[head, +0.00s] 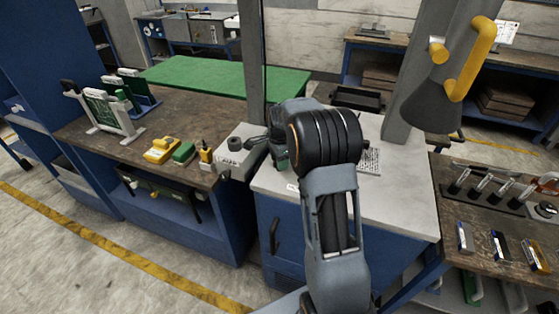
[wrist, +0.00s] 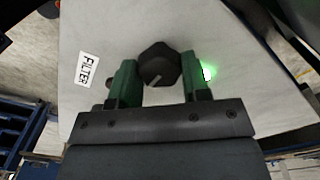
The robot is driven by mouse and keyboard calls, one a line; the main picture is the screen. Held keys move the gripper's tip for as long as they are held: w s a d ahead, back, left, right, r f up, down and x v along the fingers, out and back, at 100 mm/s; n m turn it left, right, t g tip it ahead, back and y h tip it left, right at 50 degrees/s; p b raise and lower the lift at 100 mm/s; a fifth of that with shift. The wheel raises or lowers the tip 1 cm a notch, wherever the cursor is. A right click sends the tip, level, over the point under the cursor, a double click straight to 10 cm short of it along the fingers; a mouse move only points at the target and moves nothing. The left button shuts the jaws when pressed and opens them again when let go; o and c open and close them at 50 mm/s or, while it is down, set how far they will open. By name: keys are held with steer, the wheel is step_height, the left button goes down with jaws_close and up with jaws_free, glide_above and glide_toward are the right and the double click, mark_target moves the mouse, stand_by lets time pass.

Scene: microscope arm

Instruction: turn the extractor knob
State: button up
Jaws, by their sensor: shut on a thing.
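The extractor knob (wrist: 158,62) is dark and faceted, with a pale pointer line slanting across its lower part. A small green light (wrist: 208,74) glows just right of the right finger. In the head view my gripper (head: 279,152) is low over the left part of the white-topped cabinet (head: 400,215); my arm and gripper hide the knob there.
A brown workbench (head: 80,135) on the left holds yellow and green tools (head: 163,150) and a grey box (head: 243,150) close to my gripper. A hood with yellow handle (head: 472,60) hangs at upper right. Another bench with tools (head: 490,225) stands right.

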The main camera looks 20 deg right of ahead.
stand_by(0.3)
steer(key=o, duration=0.9)
steer(key=shift+o, duration=0.2)
step_height(320, 180, up, 14)
steer(key=shift+b, duration=0.35)
